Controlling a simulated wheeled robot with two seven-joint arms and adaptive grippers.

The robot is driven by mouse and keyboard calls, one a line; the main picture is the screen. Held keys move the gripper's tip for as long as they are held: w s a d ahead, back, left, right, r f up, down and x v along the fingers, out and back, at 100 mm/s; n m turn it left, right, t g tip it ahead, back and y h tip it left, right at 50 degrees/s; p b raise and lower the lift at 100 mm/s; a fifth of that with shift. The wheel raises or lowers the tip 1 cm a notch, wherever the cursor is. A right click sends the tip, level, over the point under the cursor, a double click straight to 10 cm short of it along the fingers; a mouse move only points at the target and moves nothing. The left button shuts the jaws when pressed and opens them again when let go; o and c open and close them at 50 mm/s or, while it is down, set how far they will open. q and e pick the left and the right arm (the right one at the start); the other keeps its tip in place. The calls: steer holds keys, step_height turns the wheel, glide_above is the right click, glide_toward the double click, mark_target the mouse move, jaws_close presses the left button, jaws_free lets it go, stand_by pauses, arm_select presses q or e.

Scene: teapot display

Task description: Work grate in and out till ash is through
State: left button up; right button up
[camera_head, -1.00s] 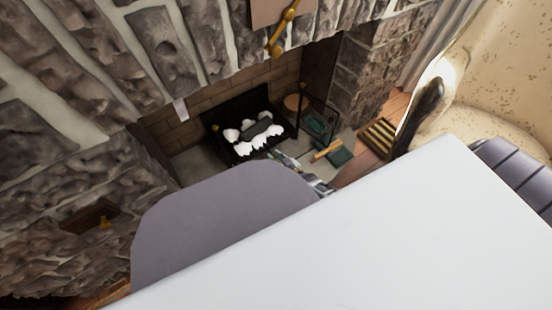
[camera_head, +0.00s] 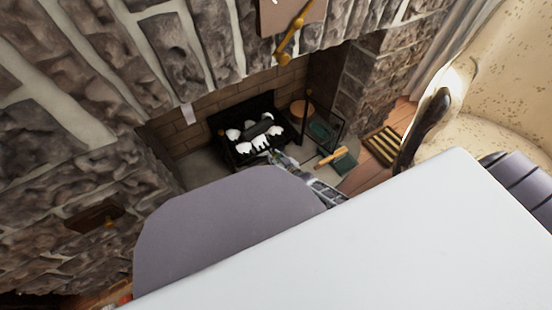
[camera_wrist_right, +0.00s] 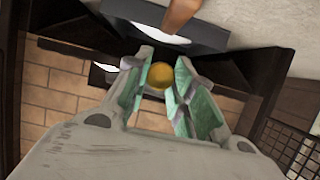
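The black grate (camera_head: 242,151) stands in the fireplace, with white and dark lumps of ash or coal (camera_head: 262,142) on top. My right gripper (camera_head: 274,157) is low at the front right corner of the grate, small and partly hidden by my own body. In the right wrist view, its green-padded fingers (camera_wrist_right: 161,80) are spread on both sides of a round brass knob (camera_wrist_right: 159,76). A narrow gap seems to show, but I cannot tell whether the pads touch the knob. Dark bars of the grate show behind it. My left gripper is out of view.
A glass-sided frame (camera_head: 322,128) and a green item with a yellow handle (camera_head: 340,159) lie right of the grate. A cream armchair (camera_head: 500,85) stands at the right. Rough stone walls (camera_head: 75,165) close in the left. Wood floor (camera_head: 375,172) shows at the right.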

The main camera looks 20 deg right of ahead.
steer(key=o, duration=0.5)
steer(key=shift+w+r, duration=0.1)
steer(key=shift+w, duration=0.2)
steer(key=shift+c, duration=0.2)
steer(key=shift+s, duration=0.1)
steer(key=v, duration=1.2)
stand_by(0.5)
